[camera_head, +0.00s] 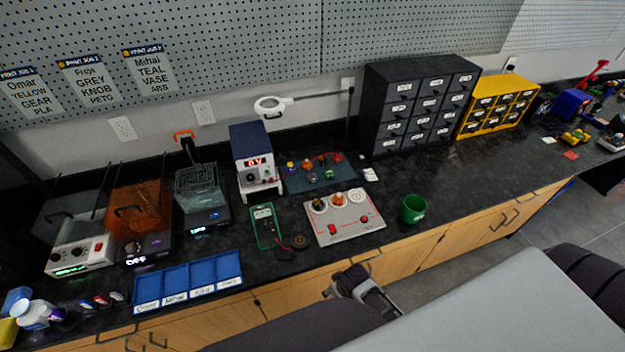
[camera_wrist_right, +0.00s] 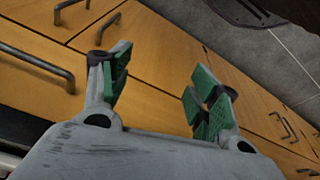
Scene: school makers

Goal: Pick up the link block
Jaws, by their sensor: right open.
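I cannot make out which item is the link block; no part in the head view is clearly one. Small coloured parts (camera_head: 322,166) sit on a dark blue mat (camera_head: 300,184) at the back of the counter. A yellow built item (camera_head: 574,137) stands at the far right, too small to identify. My right gripper (camera_head: 343,284) is in front of the counter's front edge, well apart from both. In the right wrist view it (camera_wrist_right: 160,88) is open and empty, its green pads facing cabinet doors. My left gripper is not in view.
The dark counter (camera_head: 455,180) is clear right of the green cup (camera_head: 414,209). A grey panel with red switches (camera_head: 344,229), a blue sorting tray (camera_head: 188,281) and a multimeter (camera_head: 265,226) lie near the front. Black (camera_head: 415,105) and yellow (camera_head: 497,113) drawer units stand behind.

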